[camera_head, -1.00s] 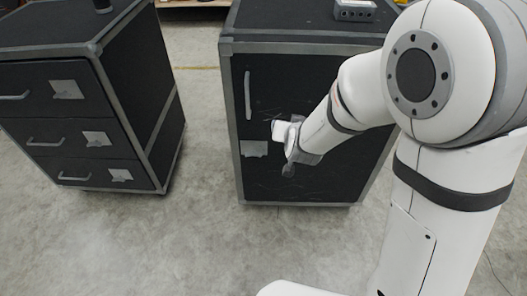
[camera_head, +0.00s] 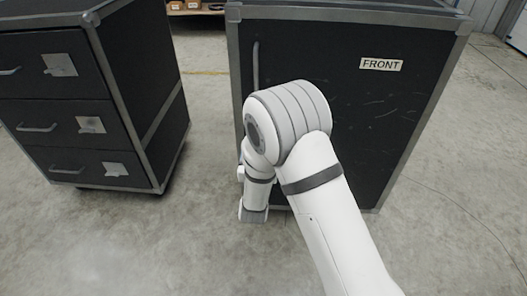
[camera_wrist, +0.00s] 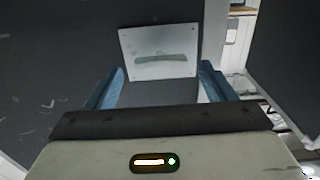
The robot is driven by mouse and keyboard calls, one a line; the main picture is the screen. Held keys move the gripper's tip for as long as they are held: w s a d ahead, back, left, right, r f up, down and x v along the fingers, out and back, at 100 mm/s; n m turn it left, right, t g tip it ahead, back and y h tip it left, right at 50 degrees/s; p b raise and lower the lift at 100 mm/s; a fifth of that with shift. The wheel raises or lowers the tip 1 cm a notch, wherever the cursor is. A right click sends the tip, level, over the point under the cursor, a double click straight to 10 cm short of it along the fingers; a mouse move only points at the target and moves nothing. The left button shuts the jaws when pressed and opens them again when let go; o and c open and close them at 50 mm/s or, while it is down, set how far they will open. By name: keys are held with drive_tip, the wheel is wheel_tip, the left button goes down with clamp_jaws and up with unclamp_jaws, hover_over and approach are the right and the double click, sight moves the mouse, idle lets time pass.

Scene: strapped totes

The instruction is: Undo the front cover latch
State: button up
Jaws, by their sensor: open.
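The black case (camera_head: 400,105) with a "FRONT" label (camera_head: 381,64) stands ahead of me. In the wrist view, a square silver plate (camera_wrist: 150,40), which looks like the latch, sits on the dark front panel (camera_wrist: 60,60). A dull green-grey horizontal bar (camera_wrist: 165,59) lies across the plate. My gripper (camera_wrist: 164,70) is open, with one blue finger on each side of the plate's lower part. I cannot tell whether the fingers touch the panel. In the head view my arm hides the latch and most of the gripper.
A vertical grey handle (camera_head: 256,66) is on the case's front, near its left edge. A black drawer cabinet (camera_head: 140,85) stands to the left, with a floor gap between. The concrete floor (camera_head: 150,240) in front is clear.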

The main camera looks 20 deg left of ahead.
drive_tip(key=x, duration=0.2)
drive_tip(key=shift+w+a, duration=0.1)
drive_tip(key=shift+w, duration=0.2)
